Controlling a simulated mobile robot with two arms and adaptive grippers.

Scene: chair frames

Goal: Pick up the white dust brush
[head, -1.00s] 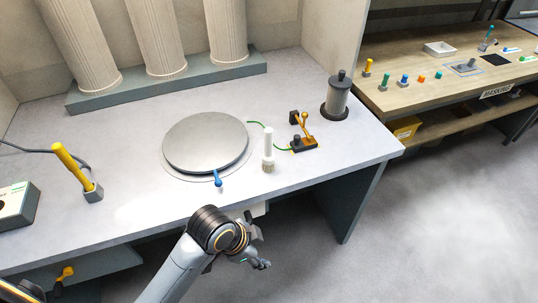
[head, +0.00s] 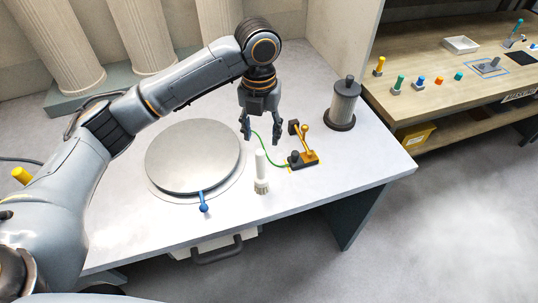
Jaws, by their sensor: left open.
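The white dust brush (head: 261,166) stands upright on the grey bench, handle up and bristles down, between the round metal disc and an orange and black device. My left gripper (head: 261,138) points down with its two fingers spread, empty. In the picture its fingertips are just above the top of the brush handle. I cannot tell the exact gap in depth, but the brush is not between the fingers. My right gripper is not in view.
The round disc (head: 194,156) with a blue-handled lever (head: 203,203) lies left of the brush. The orange and black device (head: 303,155) with a green cable is close on the right. A grey cylinder (head: 343,104) stands further right. The bench front right is clear.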

